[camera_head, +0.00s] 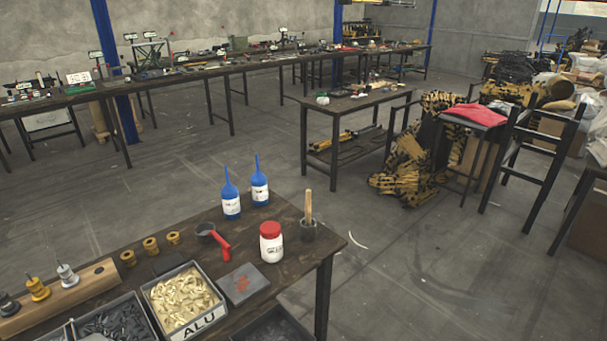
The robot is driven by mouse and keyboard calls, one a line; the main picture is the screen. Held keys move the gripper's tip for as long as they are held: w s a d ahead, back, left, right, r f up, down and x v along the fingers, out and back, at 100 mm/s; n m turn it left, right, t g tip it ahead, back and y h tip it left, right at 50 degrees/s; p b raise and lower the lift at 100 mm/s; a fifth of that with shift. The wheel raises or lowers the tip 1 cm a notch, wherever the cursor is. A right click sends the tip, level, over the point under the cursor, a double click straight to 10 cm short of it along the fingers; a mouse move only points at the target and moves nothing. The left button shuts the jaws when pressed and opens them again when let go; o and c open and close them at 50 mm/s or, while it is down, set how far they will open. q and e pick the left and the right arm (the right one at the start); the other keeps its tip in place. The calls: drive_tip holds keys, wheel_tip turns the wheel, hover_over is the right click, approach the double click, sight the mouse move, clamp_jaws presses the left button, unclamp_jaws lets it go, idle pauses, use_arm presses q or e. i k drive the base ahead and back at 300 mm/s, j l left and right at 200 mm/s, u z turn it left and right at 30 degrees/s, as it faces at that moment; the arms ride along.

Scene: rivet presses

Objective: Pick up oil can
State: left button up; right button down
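Two blue bottles with long thin nozzles and white labels stand upright side by side near the far edge of the nearest table in the head view. The left bottle (231,195) is slightly nearer; the right bottle (260,182) is just behind it. They look most like the oil can, but I cannot read their labels. Neither of my grippers shows in this view.
The wooden table (290,216) also holds a red-lidded white jar (271,243), a red-handled tool (221,244), a pot with a wooden handle (308,222), a bin of gold parts (182,296) and several spools. Open floor lies beyond the table.

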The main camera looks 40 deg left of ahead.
sight(259, 183)
drive_tip(key=i+l+u, duration=0.1)
drive_tip(key=i+u, duration=0.3)
drive_tip(key=i+l+u, duration=0.25)
drive_tip(key=i+u, duration=0.2)
drive_tip(key=i+l+u, duration=0.4)
drive_tip(key=i, duration=0.1)
